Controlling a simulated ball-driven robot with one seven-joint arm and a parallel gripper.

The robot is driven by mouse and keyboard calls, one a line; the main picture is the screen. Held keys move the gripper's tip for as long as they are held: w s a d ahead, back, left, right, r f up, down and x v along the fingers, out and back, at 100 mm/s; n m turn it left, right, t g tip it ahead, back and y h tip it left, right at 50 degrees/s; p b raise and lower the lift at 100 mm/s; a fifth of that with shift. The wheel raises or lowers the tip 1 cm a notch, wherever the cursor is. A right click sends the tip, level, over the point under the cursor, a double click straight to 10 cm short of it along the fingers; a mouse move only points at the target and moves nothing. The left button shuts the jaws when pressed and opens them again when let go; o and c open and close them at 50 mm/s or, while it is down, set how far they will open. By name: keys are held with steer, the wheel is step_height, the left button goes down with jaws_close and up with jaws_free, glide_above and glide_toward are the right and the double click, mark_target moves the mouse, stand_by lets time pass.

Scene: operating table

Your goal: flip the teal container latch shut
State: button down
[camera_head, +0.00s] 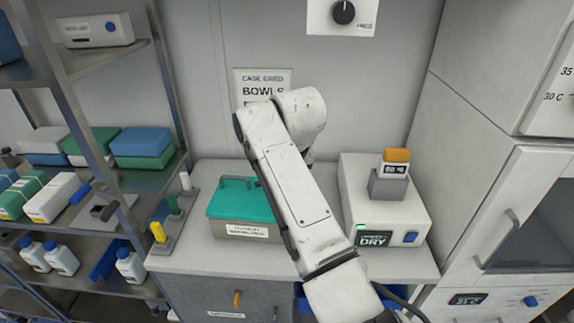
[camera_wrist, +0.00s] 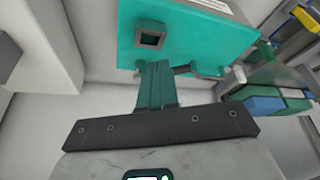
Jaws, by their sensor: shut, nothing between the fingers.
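The teal container (camera_head: 236,207) sits on the counter, with a teal lid, a grey lower body and a white front label. My arm covers its right side in the head view. In the wrist view its teal surface (camera_wrist: 200,45) fills the top middle. A small square block with a dark hollow (camera_wrist: 150,39) stands on it; I cannot tell whether this is the latch or whether it is shut. A bar-like handle (camera_wrist: 200,70) lies along the near edge. My gripper (camera_wrist: 155,66) is shut and empty, its tips close to the lid edge; contact is unclear. The head view hides it.
Upright coloured handles (camera_head: 160,233) stand left of the container. A shelf rack (camera_head: 80,172) with boxes and bottles is at the left. The wall is close behind.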

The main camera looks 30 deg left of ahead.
steer(key=v, duration=0.5)
steer(key=shift+d+r+b, duration=0.15)
steer(key=shift+r+b, duration=0.15)
steer(key=shift+b, duration=0.1)
